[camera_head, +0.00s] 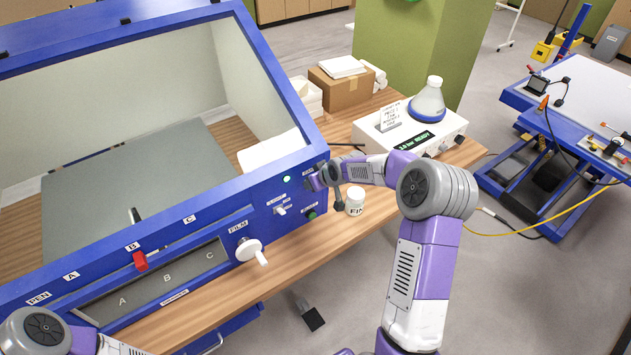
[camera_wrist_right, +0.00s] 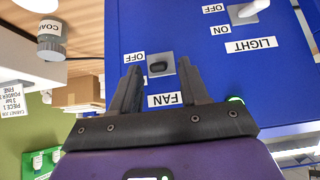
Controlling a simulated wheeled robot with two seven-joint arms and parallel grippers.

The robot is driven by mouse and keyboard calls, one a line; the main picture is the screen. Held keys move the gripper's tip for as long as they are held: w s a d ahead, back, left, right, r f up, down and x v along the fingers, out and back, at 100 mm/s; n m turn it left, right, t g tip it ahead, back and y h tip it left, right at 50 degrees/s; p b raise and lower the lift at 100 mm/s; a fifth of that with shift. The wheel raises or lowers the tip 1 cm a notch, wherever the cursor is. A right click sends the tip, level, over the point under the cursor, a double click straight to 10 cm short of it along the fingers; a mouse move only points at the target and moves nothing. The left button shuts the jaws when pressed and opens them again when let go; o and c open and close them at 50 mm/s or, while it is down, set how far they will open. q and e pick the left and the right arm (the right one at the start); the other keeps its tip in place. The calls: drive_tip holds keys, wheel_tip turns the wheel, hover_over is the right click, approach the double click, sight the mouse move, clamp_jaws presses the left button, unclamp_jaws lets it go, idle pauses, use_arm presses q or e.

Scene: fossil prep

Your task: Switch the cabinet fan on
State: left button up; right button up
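The blue cabinet (camera_head: 265,200) has a front panel with switches at its right end. In the right wrist view, which is upside down, the fan switch (camera_wrist_right: 158,67) is a small dark lever on a grey plate, between the FAN and OFF labels. My right gripper (camera_wrist_right: 155,80) is open, its two dark fingers on either side of the switch plate. I cannot tell whether they touch the lever, or which way it is set. In the head view my right gripper (camera_head: 317,181) is at the panel and hides the fan switch. My left gripper is out of view.
A white film knob (camera_head: 250,251) juts out further left. A small white jar (camera_head: 355,201) stands under my right arm. A white box (camera_head: 415,135) carries a flask (camera_head: 428,103).

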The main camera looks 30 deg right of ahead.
drive_tip(key=shift+r, duration=0.1)
drive_tip(key=b+v, duration=0.1)
drive_tip(key=v, duration=0.6)
drive_tip(key=shift+s+r, duration=0.1)
drive_tip(key=shift+s, duration=0.05)
idle(0.5)
